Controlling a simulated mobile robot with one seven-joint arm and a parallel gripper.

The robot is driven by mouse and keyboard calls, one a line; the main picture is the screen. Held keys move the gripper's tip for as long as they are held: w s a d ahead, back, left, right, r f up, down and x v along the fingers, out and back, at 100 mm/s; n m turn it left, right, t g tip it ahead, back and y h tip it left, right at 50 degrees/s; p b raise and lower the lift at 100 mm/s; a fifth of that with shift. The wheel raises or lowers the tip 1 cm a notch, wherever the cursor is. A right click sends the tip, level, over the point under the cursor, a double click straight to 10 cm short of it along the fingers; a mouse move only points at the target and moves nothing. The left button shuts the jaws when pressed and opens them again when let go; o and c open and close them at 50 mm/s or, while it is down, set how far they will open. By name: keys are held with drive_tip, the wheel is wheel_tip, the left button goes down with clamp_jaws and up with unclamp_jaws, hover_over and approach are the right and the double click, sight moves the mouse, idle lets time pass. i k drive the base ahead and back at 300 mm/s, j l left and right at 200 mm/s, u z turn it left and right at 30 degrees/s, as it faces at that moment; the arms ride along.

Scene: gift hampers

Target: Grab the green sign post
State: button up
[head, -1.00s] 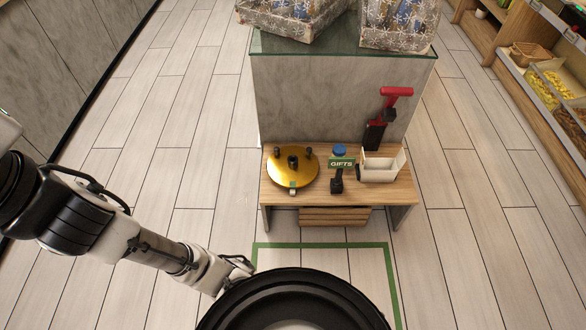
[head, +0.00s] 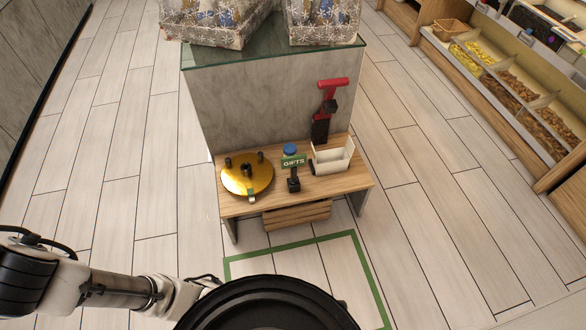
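The green sign post (head: 293,162) stands on the low wooden table (head: 355,181). It has a green plate reading GIFTS on a black stem with a black foot. A blue-topped item (head: 289,149) is right behind it. My arm reaches in from the lower left, well short of the table. The end of my gripper (head: 210,282) shows only in part beside my black base, so its fingers cannot be made out.
A gold disc with black knobs (head: 247,176) lies left of the sign, and a white box (head: 334,158) stands right of it. A red-handled tool (head: 327,108) is behind. Wrapped hampers (head: 215,20) sit on the grey counter (head: 250,100). Floor inside the green outline (head: 300,265) is clear.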

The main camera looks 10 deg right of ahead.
sight(291, 162)
drive_tip(key=i, duration=0.9)
drive_tip(key=i+z, duration=0.15)
drive_tip(key=z, duration=0.2)
drive_tip(key=i+z, duration=0.15)
drive_tip(key=z, duration=0.2)
drive_tip(key=i+z, duration=0.1)
drive_tip(key=z, duration=0.85)
